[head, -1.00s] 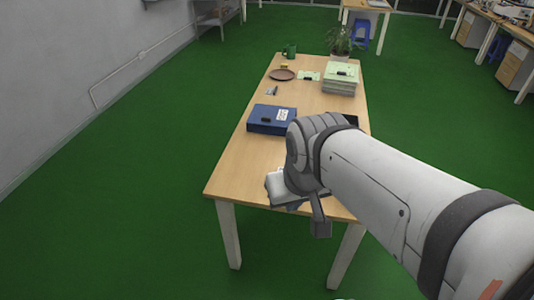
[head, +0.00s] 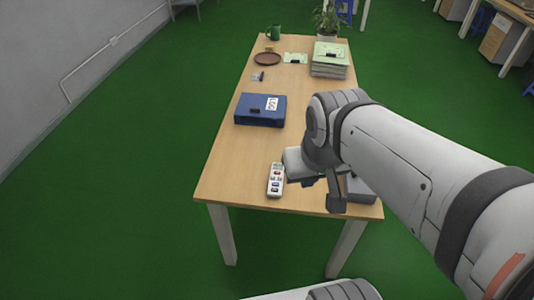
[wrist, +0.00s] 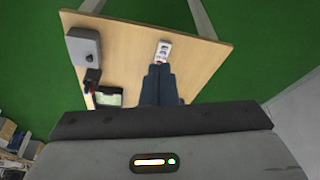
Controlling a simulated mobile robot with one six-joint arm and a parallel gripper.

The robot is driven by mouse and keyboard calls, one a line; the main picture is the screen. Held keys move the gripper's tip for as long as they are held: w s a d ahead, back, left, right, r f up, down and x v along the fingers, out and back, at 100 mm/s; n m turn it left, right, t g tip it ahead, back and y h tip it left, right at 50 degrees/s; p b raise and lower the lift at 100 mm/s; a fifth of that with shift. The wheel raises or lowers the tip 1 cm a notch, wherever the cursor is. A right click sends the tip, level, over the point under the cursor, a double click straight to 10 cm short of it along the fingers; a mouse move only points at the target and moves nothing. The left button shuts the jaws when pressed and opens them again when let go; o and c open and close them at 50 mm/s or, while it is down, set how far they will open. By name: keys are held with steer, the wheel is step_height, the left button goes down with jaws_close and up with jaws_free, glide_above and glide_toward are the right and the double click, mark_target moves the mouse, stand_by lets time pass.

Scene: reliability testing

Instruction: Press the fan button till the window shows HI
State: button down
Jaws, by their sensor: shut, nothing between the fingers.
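A white remote (head: 275,182) with several coloured buttons lies on the wooden table (head: 228,165) near its front edge, left of my arm's end in the head view. It also shows in the wrist view (wrist: 163,48), just beyond my fingertips. A small greenish window is at its far end in the head view; any text there is too small to read. I cannot tell which button is the fan one. My gripper (wrist: 158,67) is shut and empty, pointing down toward the remote, its tips covering the remote's near end in the wrist view. I cannot tell whether they touch.
A blue box file (head: 260,110) lies behind the remote. A grey box (head: 361,190) sits at the table's front right, partly behind my arm. Stacked papers (head: 329,65), a plant (head: 327,22), a brown plate (head: 267,59) and a green mug (head: 274,33) stand at the far end.

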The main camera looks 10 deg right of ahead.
steer(key=w+d+f+n+t+h+b, duration=0.1)
steer(key=w+d+f+n+b, duration=0.15)
steer(key=w, duration=0.35)
steer(key=w+d+f+n+t+h+b, duration=0.1)
steer(key=w+d+f+b, duration=0.2)
steer(key=w, duration=0.4)
steer(key=n+t+y+b, duration=0.3)
steer(key=n+y+b, duration=0.25)
steer(key=n, duration=0.45)
glide_above(278, 186)
step_height(278, 186, down, 20)
steer(key=shift+p, duration=0.3)
steer(key=shift+a+f, duration=0.1)
step_height(278, 186, down, 9)
steer(key=b, duration=0.8)
steer(key=shift+b, duration=0.35)
